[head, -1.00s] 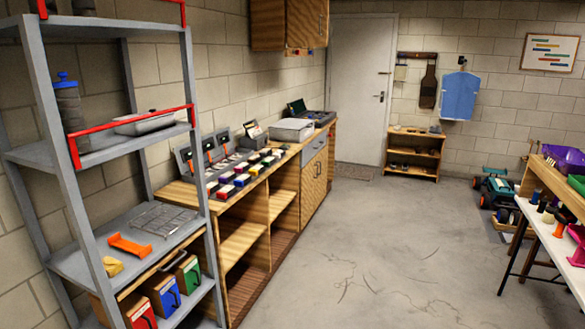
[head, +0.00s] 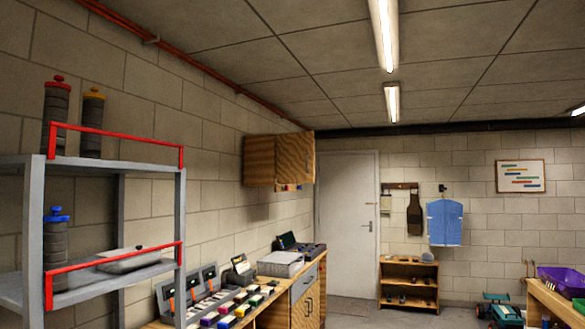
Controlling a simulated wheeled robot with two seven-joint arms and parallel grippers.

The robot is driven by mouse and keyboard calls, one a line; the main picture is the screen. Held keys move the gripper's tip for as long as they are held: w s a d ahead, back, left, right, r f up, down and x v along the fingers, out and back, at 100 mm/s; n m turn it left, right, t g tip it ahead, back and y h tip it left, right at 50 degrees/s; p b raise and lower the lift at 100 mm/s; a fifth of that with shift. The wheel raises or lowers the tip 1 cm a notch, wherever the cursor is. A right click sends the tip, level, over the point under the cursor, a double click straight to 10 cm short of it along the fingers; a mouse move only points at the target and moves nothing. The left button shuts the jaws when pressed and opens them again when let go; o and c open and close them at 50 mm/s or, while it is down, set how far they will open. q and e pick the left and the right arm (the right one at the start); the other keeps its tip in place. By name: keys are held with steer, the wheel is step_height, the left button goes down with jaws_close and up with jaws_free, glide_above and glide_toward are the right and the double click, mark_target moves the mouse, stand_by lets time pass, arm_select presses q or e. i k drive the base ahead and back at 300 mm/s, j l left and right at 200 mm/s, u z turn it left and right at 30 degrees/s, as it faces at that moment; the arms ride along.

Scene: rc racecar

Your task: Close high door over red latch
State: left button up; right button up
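A brown wooden wall cabinet (head: 259,161) hangs high on the left wall, above the far end of the workbench. Its wooden door (head: 296,159) is at its right side. The door appears to stand swung out into the room, with its outer face towards me. The cabinet's inside is hidden. Neither of my grippers is in view.
A grey shelf rack (head: 181,215) with red rails stands at the near left. A workbench (head: 275,268) with electronics runs along the left wall below the cabinet. A wooden bench (head: 552,302) is at the lower right. The floor (head: 350,312) between shows only partly.

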mark_target(295, 152)
steer(key=i+l+u, duration=0.1)
steer(key=i, duration=0.35)
steer(key=i+l+u, duration=0.15)
steer(key=i, duration=0.25)
steer(key=i+l+u, duration=0.1)
steer(key=i, duration=0.35)
steer(key=i+l+u, duration=0.15)
steer(key=i+l, duration=0.2)
steer(key=i, duration=0.05)
